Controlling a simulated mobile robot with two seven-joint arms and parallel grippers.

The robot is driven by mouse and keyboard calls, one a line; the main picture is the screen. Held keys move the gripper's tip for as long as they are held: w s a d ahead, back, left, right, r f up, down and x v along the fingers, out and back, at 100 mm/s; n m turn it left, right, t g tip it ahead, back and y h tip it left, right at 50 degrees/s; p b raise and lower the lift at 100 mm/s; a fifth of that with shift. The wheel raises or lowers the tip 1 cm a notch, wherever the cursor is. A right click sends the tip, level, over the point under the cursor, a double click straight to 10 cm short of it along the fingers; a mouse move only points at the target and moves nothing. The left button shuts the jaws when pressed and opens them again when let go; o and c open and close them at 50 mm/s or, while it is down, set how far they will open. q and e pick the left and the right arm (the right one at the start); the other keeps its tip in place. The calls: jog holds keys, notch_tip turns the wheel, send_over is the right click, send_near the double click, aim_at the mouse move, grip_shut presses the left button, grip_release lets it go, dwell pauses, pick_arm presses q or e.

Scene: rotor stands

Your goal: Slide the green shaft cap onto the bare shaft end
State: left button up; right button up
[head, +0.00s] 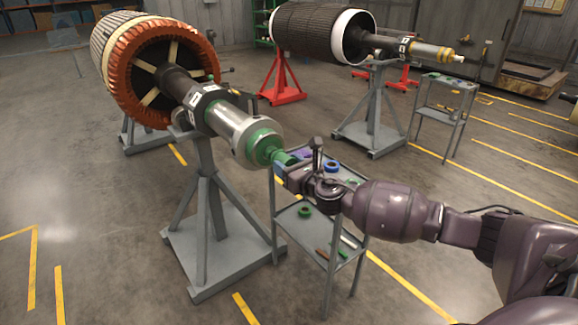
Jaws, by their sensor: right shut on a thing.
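The near rotor's shaft (230,124) points down and right toward me, with a silver section and a green band. The green shaft cap (264,146) is at the shaft's near end, in line with it; its narrower green part points toward my gripper. I cannot tell how far the cap is over the shaft end, and the end itself is hidden. My right gripper (283,168) is shut on the cap's narrow near part, its arm coming in from the right. My left gripper is not in view.
A grey stand (205,215) carries the shaft. A grey shelf cart (318,225) with green and blue rings and small parts stands under my right wrist. A second rotor (310,30) with its own stand is behind. The floor at left is clear.

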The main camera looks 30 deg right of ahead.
jog(key=shift+w, duration=0.5)
dwell(0.5)
jog(key=o, duration=0.9)
jog(key=o, duration=0.3)
jog(key=shift+o, duration=0.2)
